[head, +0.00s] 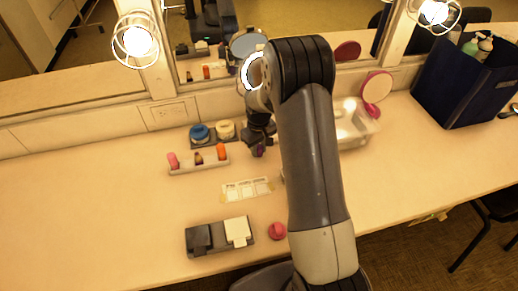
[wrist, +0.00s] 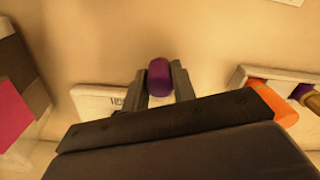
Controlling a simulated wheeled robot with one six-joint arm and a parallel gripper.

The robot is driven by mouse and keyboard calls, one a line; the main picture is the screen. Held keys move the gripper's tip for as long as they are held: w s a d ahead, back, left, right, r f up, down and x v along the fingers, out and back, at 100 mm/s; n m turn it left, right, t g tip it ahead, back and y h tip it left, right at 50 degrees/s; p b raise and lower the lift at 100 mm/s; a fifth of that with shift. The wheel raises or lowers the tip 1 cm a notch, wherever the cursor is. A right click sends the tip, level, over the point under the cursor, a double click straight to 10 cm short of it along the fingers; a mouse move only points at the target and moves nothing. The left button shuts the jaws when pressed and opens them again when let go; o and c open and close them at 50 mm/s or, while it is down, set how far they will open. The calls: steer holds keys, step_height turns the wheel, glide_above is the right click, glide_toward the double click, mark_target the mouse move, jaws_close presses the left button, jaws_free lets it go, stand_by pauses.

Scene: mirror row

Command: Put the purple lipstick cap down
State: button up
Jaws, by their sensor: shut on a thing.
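My gripper (wrist: 160,80) is shut on the purple lipstick cap (wrist: 159,77), which sits between the two fingertips in the wrist view. In the head view the cap (head: 258,151) shows as a small dark purple spot under my gripper (head: 259,142), right of the lipstick rack. I cannot tell whether the cap touches the counter. The pale lipstick rack (head: 199,166) holds a pink, a short dark and an orange piece. In the wrist view, an orange piece (wrist: 273,102) and an uncapped purple lipstick (wrist: 302,91) with a gold-coloured base show at right.
A white label card (head: 247,190) lies on the counter. Behind the rack is a dark tray with a blue jar (head: 199,133) and a cream jar (head: 224,130). A clear box (head: 354,127) stands right of my arm.

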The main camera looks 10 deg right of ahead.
mark_target(259, 147)
steer(key=shift+f, duration=0.5)
steer(key=shift+f, duration=0.2)
steer(key=o, duration=0.9)
steer(key=shift+r, duration=0.1)
step_height(259, 147, up, 12)
steer(key=shift+r+b, duration=0.15)
steer(key=shift+b, duration=0.25)
